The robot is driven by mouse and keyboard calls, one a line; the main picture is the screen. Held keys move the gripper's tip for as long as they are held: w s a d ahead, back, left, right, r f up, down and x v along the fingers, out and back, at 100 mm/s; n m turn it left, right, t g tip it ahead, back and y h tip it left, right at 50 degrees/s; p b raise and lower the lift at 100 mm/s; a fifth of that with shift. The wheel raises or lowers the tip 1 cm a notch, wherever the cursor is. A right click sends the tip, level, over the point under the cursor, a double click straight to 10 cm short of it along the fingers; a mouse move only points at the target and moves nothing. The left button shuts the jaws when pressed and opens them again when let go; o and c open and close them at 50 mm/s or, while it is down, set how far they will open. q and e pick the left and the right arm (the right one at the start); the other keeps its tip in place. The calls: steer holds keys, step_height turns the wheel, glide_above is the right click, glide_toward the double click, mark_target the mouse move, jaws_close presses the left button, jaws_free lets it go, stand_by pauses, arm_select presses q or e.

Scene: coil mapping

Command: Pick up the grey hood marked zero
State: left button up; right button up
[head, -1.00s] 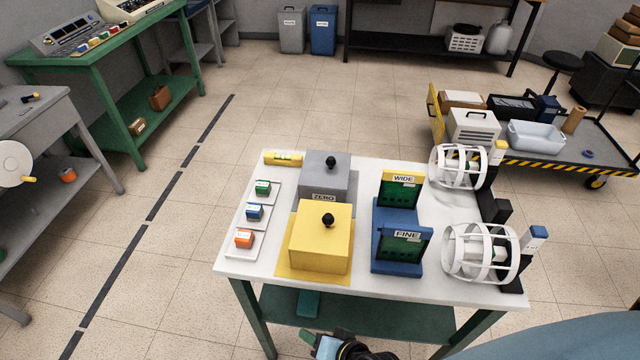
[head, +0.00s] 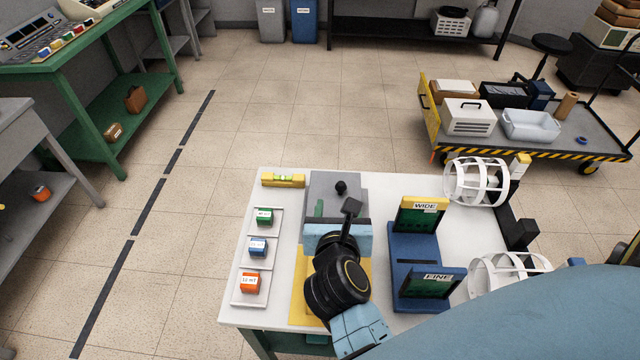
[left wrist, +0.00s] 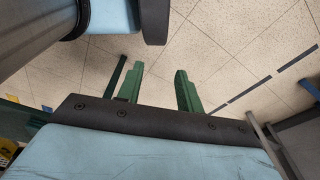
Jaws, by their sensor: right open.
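The grey hood (head: 322,185) stands at the back of the white table, with a black ball knob (head: 341,187) on top. Its ZERO label, seen earlier, is now hidden behind my right arm. My right gripper (head: 335,208) is open over the front part of the grey hood, just in front of the knob, holding nothing. The yellow hood in front is mostly covered by my right wrist; its yellow mat (head: 299,300) shows at the left. My left gripper (left wrist: 158,88) shows only in the left wrist view, with green fingers apart and empty above the floor.
Blue stands with WIDE (head: 420,215) and FINE (head: 437,284) panels are right of the hoods. White ring cages (head: 478,182) stand at the table's right. A tray (head: 249,296) of small coloured blocks and a yellow level (head: 283,181) are on the left.

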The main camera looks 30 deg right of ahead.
mark_target(341, 186)
steer(key=shift+g, duration=0.3)
steer(key=x, duration=0.7)
steer(key=shift+f, duration=0.45)
steer(key=shift+w+d+f+m, duration=0.15)
steer(key=shift+w+d+m, duration=0.1)
steer(key=shift+w+m, duration=0.1)
steer(key=x, duration=0.5)
steer(key=shift+s+d+p, duration=0.15)
steer(key=shift+d+p, duration=0.05)
steer(key=shift+p, duration=0.1)
steer(key=shift+c, duration=0.4)
arm_select(q)
steer(key=s, duration=0.2)
steer(key=shift+s+r, duration=0.2)
steer(key=shift+s, duration=0.2)
arm_select(e)
jaws_close()
